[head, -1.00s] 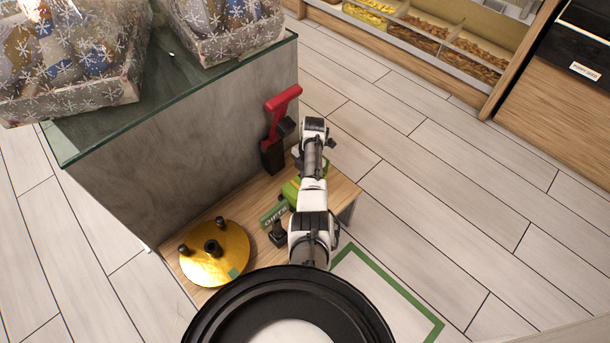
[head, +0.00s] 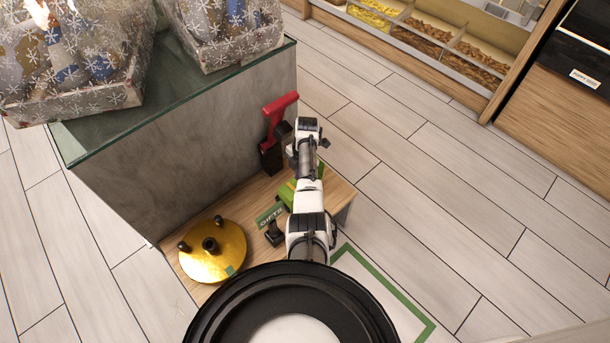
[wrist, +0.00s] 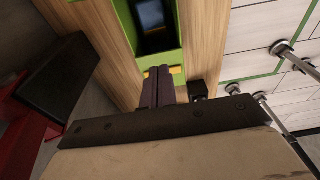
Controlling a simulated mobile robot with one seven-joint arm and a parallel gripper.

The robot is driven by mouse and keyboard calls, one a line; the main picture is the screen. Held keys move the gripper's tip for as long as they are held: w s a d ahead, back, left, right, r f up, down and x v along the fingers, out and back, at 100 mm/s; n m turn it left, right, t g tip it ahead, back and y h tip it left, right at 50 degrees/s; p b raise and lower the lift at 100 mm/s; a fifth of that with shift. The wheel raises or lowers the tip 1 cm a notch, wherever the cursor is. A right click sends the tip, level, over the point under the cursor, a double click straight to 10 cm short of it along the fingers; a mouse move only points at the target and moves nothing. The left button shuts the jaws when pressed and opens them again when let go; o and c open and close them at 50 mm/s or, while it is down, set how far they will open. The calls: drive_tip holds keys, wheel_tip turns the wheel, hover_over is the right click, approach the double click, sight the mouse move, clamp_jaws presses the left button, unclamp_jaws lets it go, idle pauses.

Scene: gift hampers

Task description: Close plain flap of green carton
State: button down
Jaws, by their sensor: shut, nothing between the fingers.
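The green carton (head: 286,194) stands on the low wooden shelf, partly hidden behind my arm in the head view. In the wrist view the carton (wrist: 122,22) is at the top, with an opening that shows a dark inside and a bluish thing (wrist: 152,14) in it. My gripper (wrist: 158,72) is shut and empty, its two dark fingers side by side at the carton's near edge. Small yellow patches show beside the fingertips. I cannot tell whether the fingers touch the carton, or which part is the plain flap.
The wooden shelf (head: 341,196) also holds a gold disc with dark knobs (head: 212,262), a "GIFTS" sign (head: 269,215) and a red-handled black tool (head: 275,118). The grey counter (head: 190,160) with wrapped hampers (head: 75,105) rises to the left. Floor to the right is open.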

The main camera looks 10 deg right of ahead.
drive_tip(key=w+d+r+b, duration=0.2)
drive_tip(key=w+d+r, duration=0.2)
drive_tip(key=d+r, duration=0.2)
drive_tip(key=shift+w+r+b, duration=0.25)
drive_tip(key=shift+r+b, duration=0.15)
drive_tip(key=shift+r, duration=0.45)
